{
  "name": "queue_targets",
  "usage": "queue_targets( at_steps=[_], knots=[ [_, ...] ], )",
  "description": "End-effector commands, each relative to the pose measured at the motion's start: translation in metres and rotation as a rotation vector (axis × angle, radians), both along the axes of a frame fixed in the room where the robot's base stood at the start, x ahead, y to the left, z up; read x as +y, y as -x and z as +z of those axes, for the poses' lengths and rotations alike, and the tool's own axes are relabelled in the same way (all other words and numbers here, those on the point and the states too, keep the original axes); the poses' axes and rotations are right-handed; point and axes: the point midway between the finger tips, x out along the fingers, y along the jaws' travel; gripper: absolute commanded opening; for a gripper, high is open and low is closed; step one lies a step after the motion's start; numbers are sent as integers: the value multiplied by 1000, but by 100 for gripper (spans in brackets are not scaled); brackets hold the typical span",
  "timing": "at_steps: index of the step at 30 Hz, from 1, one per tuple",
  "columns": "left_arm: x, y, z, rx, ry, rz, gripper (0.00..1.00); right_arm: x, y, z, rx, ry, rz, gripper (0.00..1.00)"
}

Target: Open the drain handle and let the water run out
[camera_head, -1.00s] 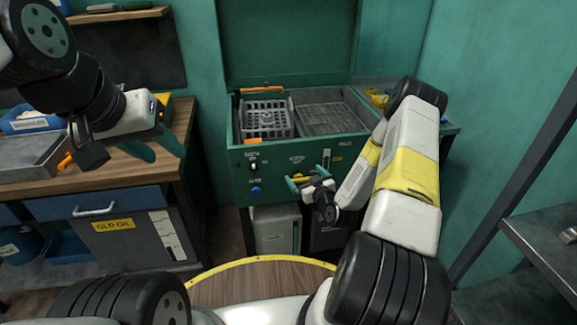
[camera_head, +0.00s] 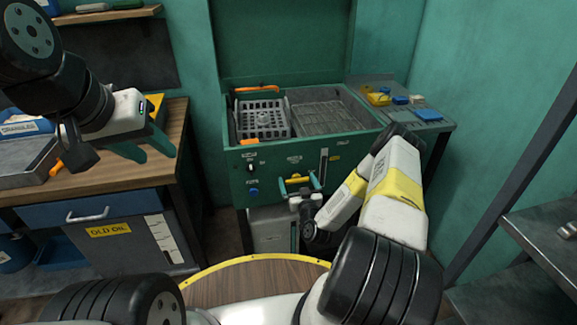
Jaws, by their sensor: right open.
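A green parts washer (camera_head: 345,150) with its lid up stands against the back wall. A small yellow handle (camera_head: 297,180), likely the drain handle, is on its front panel. My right gripper (camera_head: 299,182) is open at this panel, with one teal finger on each side of the yellow handle. I cannot tell whether the fingers touch it. My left gripper (camera_head: 150,150) hangs over the workbench at the left, its teal fingers apart and empty. No running water shows.
A grey basket (camera_head: 263,119) sits in the washer's basin. Below the front panel is a grey container (camera_head: 270,228). The wooden workbench (camera_head: 177,130) is at the left. A side shelf (camera_head: 440,122) with small blue and yellow items is right of the washer. Metal shelving (camera_head: 540,230) stands at the right.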

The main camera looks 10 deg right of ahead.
Motion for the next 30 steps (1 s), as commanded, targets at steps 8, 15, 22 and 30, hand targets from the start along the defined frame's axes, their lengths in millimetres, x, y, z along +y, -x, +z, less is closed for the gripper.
queue_targets(
  at_steps=[8,15,22,30],
  knots=[
    [0,0,0,0,0,0,40,0,-5,0,1,0,0,100],
    [0,0,0,0,0,0,40,0,-5,0,1,0,0,65],
    [0,0,0,0,0,0,40,0,-5,0,1,-3,0,43],
    [0,0,0,0,0,0,40,0,-5,0,4,-78,0,43]
  ],
)
